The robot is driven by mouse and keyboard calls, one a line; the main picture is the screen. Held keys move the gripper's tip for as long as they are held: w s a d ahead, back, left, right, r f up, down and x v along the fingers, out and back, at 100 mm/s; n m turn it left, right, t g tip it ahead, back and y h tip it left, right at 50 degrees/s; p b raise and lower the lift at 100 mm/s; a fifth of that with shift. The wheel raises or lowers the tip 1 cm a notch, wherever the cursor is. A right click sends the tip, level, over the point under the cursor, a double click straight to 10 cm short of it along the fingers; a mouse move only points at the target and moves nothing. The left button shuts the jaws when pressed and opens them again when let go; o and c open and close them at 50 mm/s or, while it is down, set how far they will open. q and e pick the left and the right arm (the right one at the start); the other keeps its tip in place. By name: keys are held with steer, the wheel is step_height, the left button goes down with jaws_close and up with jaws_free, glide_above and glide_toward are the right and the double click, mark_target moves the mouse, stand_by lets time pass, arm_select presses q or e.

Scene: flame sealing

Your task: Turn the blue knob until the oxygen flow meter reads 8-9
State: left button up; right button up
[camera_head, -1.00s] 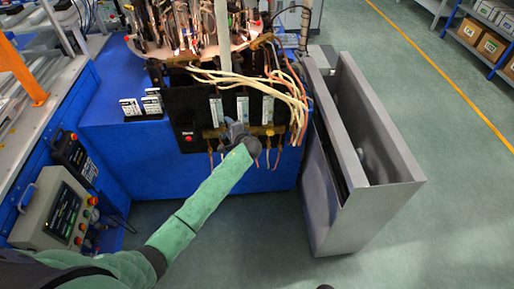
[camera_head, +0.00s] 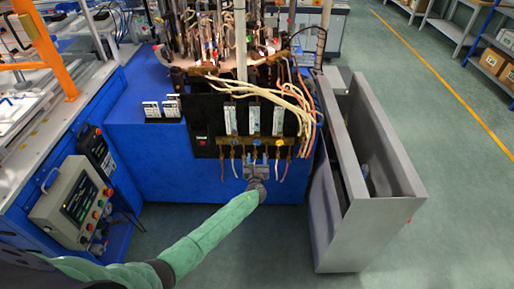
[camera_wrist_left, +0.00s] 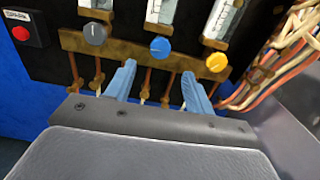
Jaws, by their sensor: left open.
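The blue knob (camera_wrist_left: 159,48) sits on the brass bar of the black panel, between a grey knob (camera_wrist_left: 95,33) and a yellow knob (camera_wrist_left: 216,62). Above it is the middle flow meter (camera_wrist_left: 161,10), a pale upright tube that also shows in the head view (camera_head: 254,118). Its reading is too small to tell. My left gripper (camera_wrist_left: 158,85) is open and empty, its blue fingers spread below and in front of the blue knob, apart from it. In the head view the left gripper (camera_head: 257,170) is just below the bar. My right gripper is not in view.
Pale hoses (camera_head: 285,98) hang at the panel's right. A red button (camera_wrist_left: 20,33) is at its left. A grey metal bin (camera_head: 385,225) stands right of the blue bench (camera_head: 140,150). A control box (camera_head: 72,205) is at the left. Thin tubes hang below the bar.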

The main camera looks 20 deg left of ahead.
mark_target(257, 144)
arm_select(q)
steer(key=p+x, duration=0.1)
steer(key=x, duration=0.6)
steer(key=shift+w+a+p, duration=0.1)
steer(key=shift+w+p, duration=0.2)
steer(key=shift+p, duration=0.1)
steer(key=shift+w, duration=0.1)
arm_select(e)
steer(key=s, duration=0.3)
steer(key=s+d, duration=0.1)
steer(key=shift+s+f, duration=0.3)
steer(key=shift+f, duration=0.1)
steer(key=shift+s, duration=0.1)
arm_select(q)
steer(key=c, duration=1)
steer(key=shift+o, duration=0.2)
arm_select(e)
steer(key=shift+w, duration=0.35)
